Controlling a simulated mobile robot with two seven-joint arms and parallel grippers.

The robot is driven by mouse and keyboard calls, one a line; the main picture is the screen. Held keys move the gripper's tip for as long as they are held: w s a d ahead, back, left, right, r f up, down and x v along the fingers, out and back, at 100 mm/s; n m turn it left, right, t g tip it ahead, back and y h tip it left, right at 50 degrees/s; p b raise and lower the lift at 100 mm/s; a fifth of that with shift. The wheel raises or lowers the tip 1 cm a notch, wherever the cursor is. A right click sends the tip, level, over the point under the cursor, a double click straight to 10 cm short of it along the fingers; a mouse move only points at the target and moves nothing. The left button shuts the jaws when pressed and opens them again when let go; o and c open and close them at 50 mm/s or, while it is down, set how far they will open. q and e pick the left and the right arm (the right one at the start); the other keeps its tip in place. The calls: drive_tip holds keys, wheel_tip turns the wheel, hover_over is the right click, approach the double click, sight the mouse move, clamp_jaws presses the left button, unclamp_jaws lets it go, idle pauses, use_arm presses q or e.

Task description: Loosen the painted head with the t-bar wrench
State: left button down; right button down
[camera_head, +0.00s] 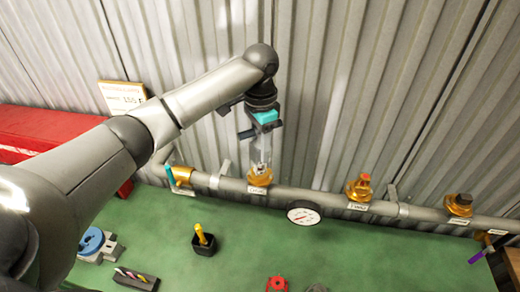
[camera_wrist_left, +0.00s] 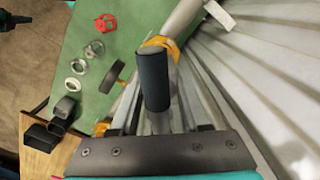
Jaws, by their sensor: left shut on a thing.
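My left gripper (camera_head: 262,138) is shut on the t-bar wrench, above the pipe at the leftmost brass fitting (camera_head: 258,186). The wrench's dark grip (camera_wrist_left: 152,80) stands in front of the jaws in the left wrist view, with a brass fitting behind it. The wrench shaft is mostly hidden, and I cannot tell whether its socket sits on a head. The middle brass fitting has a red-orange head (camera_head: 362,180). The right brass fitting has a dark head (camera_head: 463,199). The head on the leftmost fitting is hidden. My right gripper does not show.
A black cup (camera_head: 205,245) holding a yellow tool, a blue-and-grey device (camera_head: 92,243) and a red part (camera_head: 277,284) are on the green surface (camera_head: 230,275). A red box (camera_head: 50,145) stands left.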

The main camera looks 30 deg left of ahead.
use_arm(q)
drive_tip(key=shift+r, duration=0.6)
drive_tip(key=shift+r, duration=2)
drive_tip(key=shift+f, duration=0.1)
